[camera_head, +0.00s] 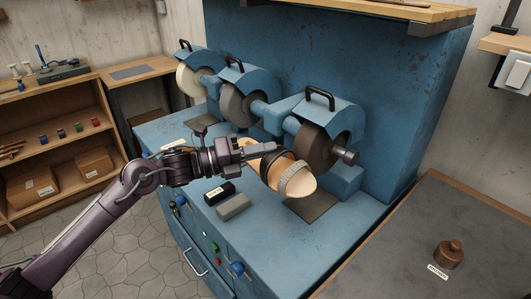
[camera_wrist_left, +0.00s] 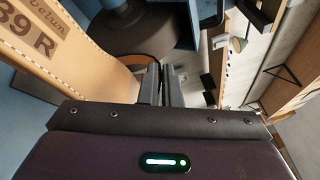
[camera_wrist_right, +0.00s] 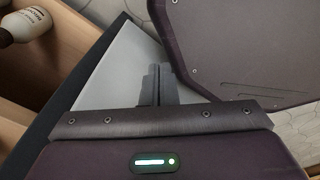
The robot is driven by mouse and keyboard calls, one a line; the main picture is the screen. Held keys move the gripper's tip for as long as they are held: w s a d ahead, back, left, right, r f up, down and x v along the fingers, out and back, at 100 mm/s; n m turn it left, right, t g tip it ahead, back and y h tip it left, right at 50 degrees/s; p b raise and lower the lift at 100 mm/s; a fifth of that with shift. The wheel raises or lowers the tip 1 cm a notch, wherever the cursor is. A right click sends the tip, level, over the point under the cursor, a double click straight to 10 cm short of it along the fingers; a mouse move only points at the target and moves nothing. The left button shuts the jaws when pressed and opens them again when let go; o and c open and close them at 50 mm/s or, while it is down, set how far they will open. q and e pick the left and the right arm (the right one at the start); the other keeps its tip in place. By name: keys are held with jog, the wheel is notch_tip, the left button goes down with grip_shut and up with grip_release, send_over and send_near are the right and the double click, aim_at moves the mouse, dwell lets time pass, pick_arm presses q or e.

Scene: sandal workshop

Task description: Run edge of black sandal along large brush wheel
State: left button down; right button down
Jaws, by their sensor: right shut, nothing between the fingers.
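The black sandal (camera_head: 297,186) has a tan footbed with dark and grey straps. My left gripper (camera_head: 270,150) is shut on its edge and holds it above the blue bench, tilted. In the left wrist view, the footbed (camera_wrist_left: 75,55) shows "39 R" printing beside the fingers (camera_wrist_left: 160,85). The large brush wheel (camera_head: 318,148) is dark brown, under a blue hood at the right end of the grinder. The sandal is just in front and left of it; I cannot tell whether they touch. My right gripper (camera_wrist_right: 160,82) is shut and empty, and shows only in its wrist view.
A grey wheel (camera_head: 235,105) and a cream wheel (camera_head: 186,80) stand further left on the blue machine. A black block (camera_head: 219,193) and a grey block (camera_head: 232,207) lie on the bench front. A brown weight (camera_head: 449,254) stands on the grey-topped table at right. A white bottle (camera_wrist_right: 25,28) shows near my right gripper.

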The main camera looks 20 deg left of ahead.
pick_arm(q)
jog(key=shift+w+a+r, duration=0.15)
jog(key=shift+w+a, duration=0.1)
jog(key=shift+a, duration=0.05)
dwell(0.4)
jog(key=shift+w+a, duration=0.1)
jog(key=shift+w+a+r+b, duration=0.1)
jog(key=shift+w+a+b, duration=0.05)
jog(key=shift+a+b, duration=0.35)
jog(key=shift+w+a, duration=0.1)
jog(key=shift+w, duration=0.1)
jog(key=shift+w+a+b, duration=0.2)
jog(key=shift+a+b, duration=0.15)
jog(key=shift+b, duration=0.15)
jog(key=shift+w+a, duration=0.1)
jog(key=shift+a, duration=0.05)
jog(key=shift+w+a, duration=0.15)
jog(key=shift+a, duration=0.05)
dwell(1.1)
jog(key=shift+w+a+b, duration=0.35)
jog(key=shift+a+b, duration=0.1)
jog(key=shift+a, duration=0.15)
